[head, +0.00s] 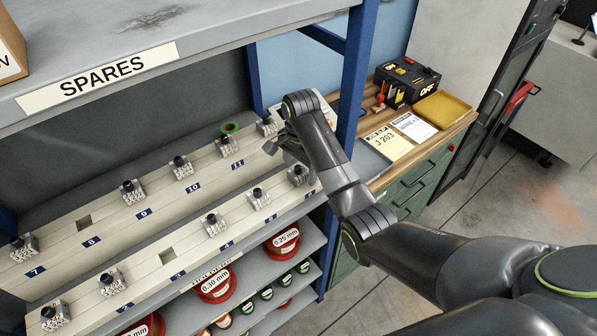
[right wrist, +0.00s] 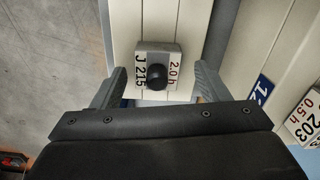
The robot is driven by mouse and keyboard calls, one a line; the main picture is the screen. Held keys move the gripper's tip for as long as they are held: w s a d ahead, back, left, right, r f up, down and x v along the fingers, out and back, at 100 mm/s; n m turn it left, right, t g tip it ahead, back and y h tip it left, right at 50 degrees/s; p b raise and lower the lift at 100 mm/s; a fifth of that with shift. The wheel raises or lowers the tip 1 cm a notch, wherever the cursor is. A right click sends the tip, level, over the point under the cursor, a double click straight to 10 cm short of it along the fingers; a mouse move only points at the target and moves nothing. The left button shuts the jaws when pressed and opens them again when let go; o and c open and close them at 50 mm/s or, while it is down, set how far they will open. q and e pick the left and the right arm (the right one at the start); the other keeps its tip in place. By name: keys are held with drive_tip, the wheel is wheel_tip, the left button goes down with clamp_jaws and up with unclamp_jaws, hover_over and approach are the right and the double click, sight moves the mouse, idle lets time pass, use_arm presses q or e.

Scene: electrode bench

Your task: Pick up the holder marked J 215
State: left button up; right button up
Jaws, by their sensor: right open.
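The holder marked J 215 (right wrist: 158,60) is a small pale block with a black round knob and a red 2.0 h mark. It sits on a cream rail in the right wrist view. My right gripper (right wrist: 158,82) is open, with one finger on each side of the holder; gaps show, and I see no grip. In the head view my right gripper (head: 285,148) is above the right end of the lower row, by a holder (head: 297,175) that appears to be this one. Its markings are unreadable there. My left gripper is not in view.
Another holder (right wrist: 306,112), marked 203 and 0.5 h, stands on the neighbouring rail. Several similar holders line both rails. A blue post (head: 357,75) stands close to my right arm, and the SPARES shelf (head: 200,22) overhangs the rails.

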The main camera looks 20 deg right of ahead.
drive_tip(key=shift+s+a+r, duration=0.25)
drive_tip(key=shift+a, duration=0.1)
drive_tip(key=shift+c, duration=0.6)
drive_tip(key=shift+s+r, duration=0.1)
drive_tip(key=shift+s, duration=0.05)
drive_tip(key=shift+c, duration=1.3)
drive_tip(key=c, duration=0.9)
drive_tip(key=shift+c, duration=0.2)
